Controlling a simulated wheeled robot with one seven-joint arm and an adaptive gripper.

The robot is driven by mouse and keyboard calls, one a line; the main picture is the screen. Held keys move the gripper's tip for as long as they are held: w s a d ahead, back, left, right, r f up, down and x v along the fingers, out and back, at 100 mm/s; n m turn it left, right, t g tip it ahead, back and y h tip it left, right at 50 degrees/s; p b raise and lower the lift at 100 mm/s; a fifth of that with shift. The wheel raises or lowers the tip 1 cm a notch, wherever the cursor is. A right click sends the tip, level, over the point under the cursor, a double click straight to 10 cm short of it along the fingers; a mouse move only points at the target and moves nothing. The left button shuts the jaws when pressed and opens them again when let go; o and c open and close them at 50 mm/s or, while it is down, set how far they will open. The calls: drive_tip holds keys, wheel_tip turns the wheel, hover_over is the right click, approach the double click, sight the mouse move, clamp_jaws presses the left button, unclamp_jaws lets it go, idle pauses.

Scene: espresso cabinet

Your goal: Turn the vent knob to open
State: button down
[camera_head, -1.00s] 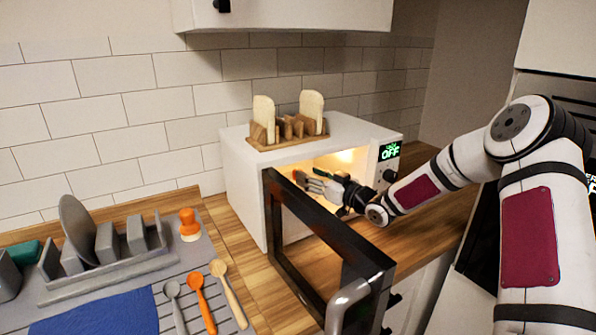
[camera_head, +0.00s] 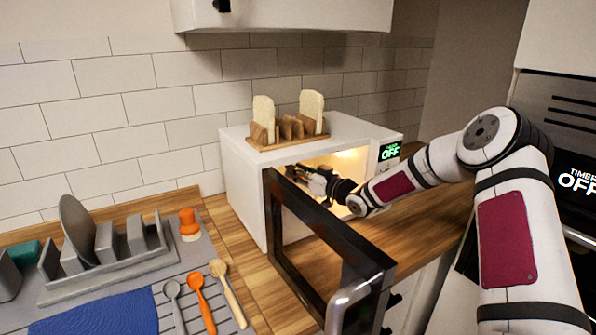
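No part labelled as a vent knob can be made out. A white microwave (camera_head: 240,195) stands on the wooden counter with its dark-framed door (camera_head: 325,235) swung open toward me. The area below the display, where a dark knob showed earlier, is now mostly behind my arm. My gripper (camera_head: 296,173) is at the microwave's lit opening, behind the top edge of the open door. Its fingers are small and dark, and I cannot tell whether they are apart or hold anything.
A wooden rack (camera_head: 285,138) with bread slices sits on the microwave. At left are a grey dish rack (camera_head: 110,270), an orange stopper-like item (camera_head: 189,224), several spoons (camera_head: 197,290) and a blue cloth (camera_head: 100,315). The open door juts over the counter. A wall cabinet (camera_head: 290,15) hangs above.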

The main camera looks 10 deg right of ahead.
drive_tip(key=shift+m+t+h+p, duration=0.3)
drive_tip(key=shift+m+h+p, duration=0.1)
drive_tip(key=shift+h+p, duration=0.1)
drive_tip(key=shift+s+a+r+m+t+h+p, duration=0.15)
drive_tip(key=shift+m+t+h+p, duration=0.15)
drive_tip(key=shift+m+h+p, duration=0.3)
drive_tip(key=m+t+h+p, duration=0.1)
drive_tip(key=m+h, duration=0.1)
drive_tip(key=h, duration=0.2)
drive_tip(key=shift+m+h+p, duration=0.55)
drive_tip(key=shift+m+h, duration=1.05)
drive_tip(key=shift+h, duration=0.8)
drive_tip(key=c, duration=1.2)
unclamp_jaws()
drive_tip(key=shift+d+y, duration=0.3)
